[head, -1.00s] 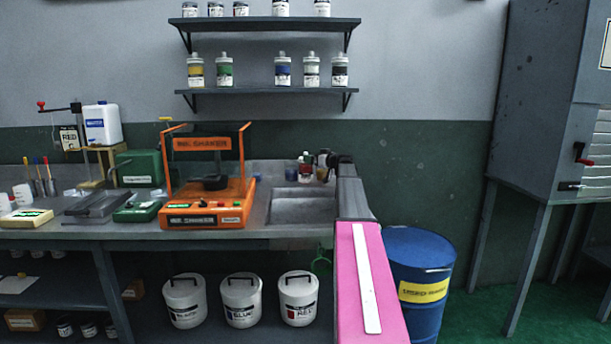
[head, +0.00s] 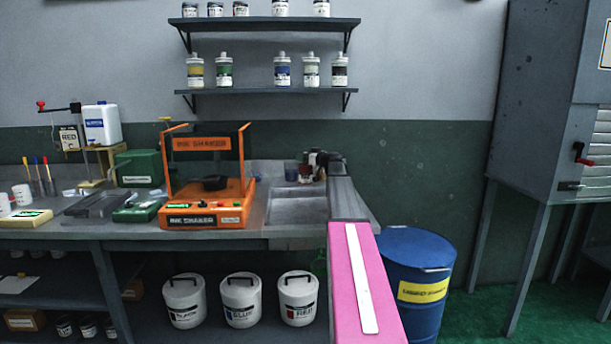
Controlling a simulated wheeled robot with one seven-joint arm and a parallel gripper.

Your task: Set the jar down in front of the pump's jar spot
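My pink and grey arm reaches up from the bottom to the sink area. My gripper (head: 322,162) is at its far end, small, dark and partly hidden by the arm. I cannot tell whether it is open or shut, or whether it holds a jar. Small dark, red and pale shapes show right beside it above the sink's back edge. A dispenser that looks like the pump (head: 76,122), with a lever and red knob, stands at the far left of the bench. Its jar spot is not clear from here. My gripper is far to the right of it.
An orange ink shaker (head: 204,215) stands between the pump and the sink (head: 298,205). A small dark bluish cup (head: 291,171) is behind the sink. Trays and white cups (head: 22,195) occupy the left bench. A blue drum (head: 420,262) stands right of the bench.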

